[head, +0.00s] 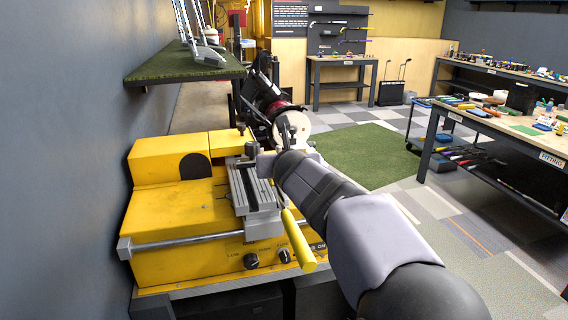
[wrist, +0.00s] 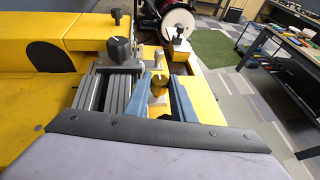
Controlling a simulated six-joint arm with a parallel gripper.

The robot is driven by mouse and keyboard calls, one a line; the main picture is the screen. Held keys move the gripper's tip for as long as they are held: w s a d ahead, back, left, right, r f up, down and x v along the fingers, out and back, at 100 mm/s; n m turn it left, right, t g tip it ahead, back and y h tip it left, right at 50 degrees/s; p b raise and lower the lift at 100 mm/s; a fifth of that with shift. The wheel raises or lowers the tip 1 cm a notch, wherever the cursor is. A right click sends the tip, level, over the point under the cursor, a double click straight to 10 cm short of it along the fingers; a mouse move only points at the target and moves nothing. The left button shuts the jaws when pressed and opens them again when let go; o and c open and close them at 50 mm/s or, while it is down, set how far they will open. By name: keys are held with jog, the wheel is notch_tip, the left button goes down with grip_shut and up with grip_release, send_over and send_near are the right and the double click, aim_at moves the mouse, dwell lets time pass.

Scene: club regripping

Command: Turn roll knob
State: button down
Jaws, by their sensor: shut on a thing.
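A yellow machine (head: 180,215) stands against the wall at the left in the head view, and its yellow body (wrist: 30,95) fills the left of the wrist view. In the wrist view, my gripper (wrist: 161,92) has blue finger pads on either side of a small gold-coloured knob (wrist: 159,82) and is shut on it. A dark post (wrist: 158,60) rises just beyond the knob. No label shows which knob is the roll knob. In the head view my arm hides the knob and my fingertips.
A grey metal slide (wrist: 88,93) with a black knob (wrist: 120,48) stands left of my gripper. A yellow handle (head: 298,240) juts from the machine's front, near two dark dials (head: 251,261). A turf-covered shelf (head: 180,66) overhangs at left. A green mat (head: 365,155) lies beyond.

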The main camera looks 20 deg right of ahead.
jog(key=shift+a+f+b, duration=0.1)
jog(key=shift+f+b, duration=0.05)
jog(key=shift+b, duration=0.45)
jog(key=shift+a+m+h+b, duration=0.1)
jog(key=shift+m+h+b, duration=0.5)
jog(key=shift+h+b, duration=0.1)
jog(key=shift+w+a+m+g+h+b, duration=0.1)
jog(key=shift+m+g+h+b, duration=0.25)
jog(key=shift+m+h, duration=0.15)
jog(key=shift+w+a+m+g+h+b, duration=0.1)
jog(key=shift+m+g+h+b, duration=0.1)
jog(key=shift+m+g+h, duration=0.25)
jog(key=shift+a+r+m+g+h+p, duration=0.1)
jog(key=shift+r+m+g+h+p, duration=0.25)
jog(key=shift+m+h+p, duration=0.5)
jog(key=shift+r+m+g+h+p, duration=0.1)
jog(key=shift+m+g+h+p, duration=0.55)
jog(key=shift+p, duration=0.45)
jog(key=m+g+h+p, duration=0.1)
jog(key=p, duration=0.2)
jog(key=m+g+p, duration=0.1)
jog(key=p, duration=0.2)
jog(key=m+g+h+p, duration=0.1)
jog(key=p, duration=0.2)
jog(key=shift+w+a+r+m+h+p, duration=0.15)
jog(key=shift+w+m+h+p, duration=0.1)
jog(key=shift+m+h+p, duration=0.15)
jog(key=m+g+p, duration=0.1)
jog(key=p, duration=0.3)
jog(key=shift+h, duration=0.25)
